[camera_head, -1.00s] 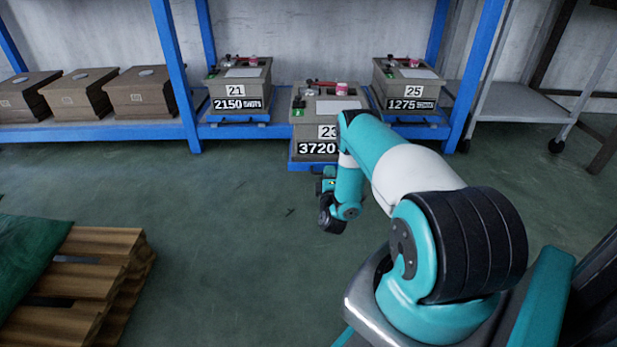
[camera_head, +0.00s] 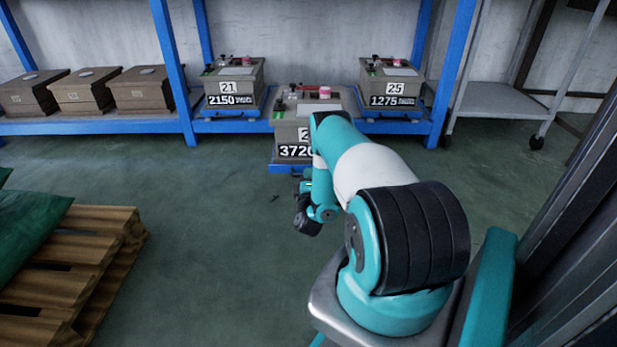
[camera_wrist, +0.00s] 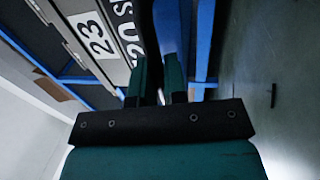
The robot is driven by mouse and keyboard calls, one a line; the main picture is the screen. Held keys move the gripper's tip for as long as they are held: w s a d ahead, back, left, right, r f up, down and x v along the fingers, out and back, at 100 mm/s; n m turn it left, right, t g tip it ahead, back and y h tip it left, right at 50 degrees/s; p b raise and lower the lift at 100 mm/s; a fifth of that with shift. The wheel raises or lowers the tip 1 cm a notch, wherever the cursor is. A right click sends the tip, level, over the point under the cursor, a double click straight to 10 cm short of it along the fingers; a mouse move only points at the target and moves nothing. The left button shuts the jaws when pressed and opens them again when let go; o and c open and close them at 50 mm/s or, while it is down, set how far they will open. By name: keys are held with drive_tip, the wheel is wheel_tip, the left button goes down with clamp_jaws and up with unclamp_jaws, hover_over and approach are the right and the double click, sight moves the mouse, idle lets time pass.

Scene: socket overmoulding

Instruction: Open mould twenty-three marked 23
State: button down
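Mould twenty-three (camera_head: 286,131) is a grey-brown box with a 3720 label, on a blue support jutting out in front of the shelf. Red and green fittings and a pink-topped part show on its top, and its 23 plate is partly hidden by my arm. In the wrist view its front (camera_wrist: 118,68) is tilted at the upper left, with the 23 plate readable. My gripper (camera_wrist: 160,70) has two teal fingers apart with a dark gap between them, and I see nothing held. In the head view my gripper (camera_head: 306,214) hangs low in front of the mould, apart from it.
Mould 21 (camera_head: 248,84) and mould 25 (camera_head: 402,79) sit on the blue shelf either side. Several brown boxes (camera_head: 137,95) stand at the left. A wooden pallet (camera_head: 95,250) with green sacks is at front left. A grey trolley (camera_head: 500,103) stands right. Floor between is clear.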

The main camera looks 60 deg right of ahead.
drive_tip(key=c, duration=1.2)
unclamp_jaws()
drive_tip(key=shift+w, duration=0.1)
drive_tip(key=shift+p+v, duration=8.65)
drive_tip(key=shift+p, duration=0.4)
drive_tip(key=shift+r, duration=0.2)
